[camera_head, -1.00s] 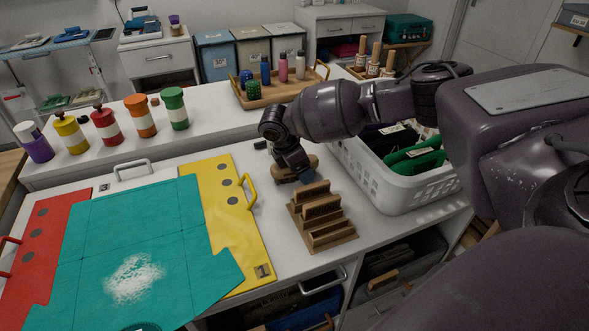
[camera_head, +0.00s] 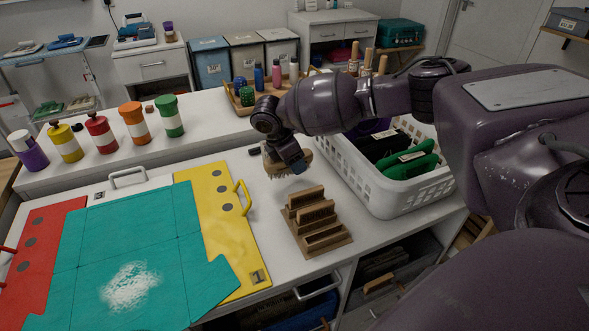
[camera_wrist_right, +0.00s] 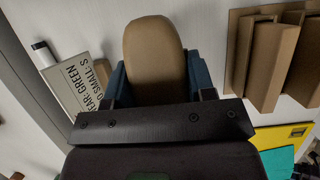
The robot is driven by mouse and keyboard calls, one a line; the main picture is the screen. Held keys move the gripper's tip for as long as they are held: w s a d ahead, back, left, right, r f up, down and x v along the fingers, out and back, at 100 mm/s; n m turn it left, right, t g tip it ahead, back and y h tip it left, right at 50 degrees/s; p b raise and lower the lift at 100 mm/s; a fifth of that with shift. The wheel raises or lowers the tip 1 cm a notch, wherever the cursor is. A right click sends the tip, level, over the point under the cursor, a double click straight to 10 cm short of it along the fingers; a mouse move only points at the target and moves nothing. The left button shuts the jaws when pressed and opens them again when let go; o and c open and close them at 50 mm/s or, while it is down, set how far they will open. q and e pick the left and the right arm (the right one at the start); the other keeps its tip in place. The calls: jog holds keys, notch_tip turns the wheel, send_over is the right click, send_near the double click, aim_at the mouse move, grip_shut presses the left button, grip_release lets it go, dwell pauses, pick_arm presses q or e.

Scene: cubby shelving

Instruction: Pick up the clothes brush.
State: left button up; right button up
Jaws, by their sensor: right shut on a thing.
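The clothes brush (camera_head: 277,170) has a tan wooden back and pale bristles that point down. My right gripper (camera_head: 291,160) is shut on it and holds it above the white worktop, behind the brown wooden stepped rack (camera_head: 318,228). In the right wrist view the rounded tan back of the brush (camera_wrist_right: 154,50) sits between the blue fingers of my right gripper (camera_wrist_right: 158,82). The gripper and wrist hide part of the brush. My left gripper is not in view.
A white basket (camera_head: 400,203) with dark and green cloths stands right of the gripper. The yellow board (camera_head: 218,225) and teal sheet (camera_head: 150,235) lie to the left. A printed card (camera_wrist_right: 80,82) lies on the worktop. Colored shakers (camera_head: 134,120) line the raised ledge behind.

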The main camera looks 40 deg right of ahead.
pick_arm(q)
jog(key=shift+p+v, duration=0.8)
jog(key=shift+p, duration=0.25)
pick_arm(e)
notch_tip(320, 180, up, 16)
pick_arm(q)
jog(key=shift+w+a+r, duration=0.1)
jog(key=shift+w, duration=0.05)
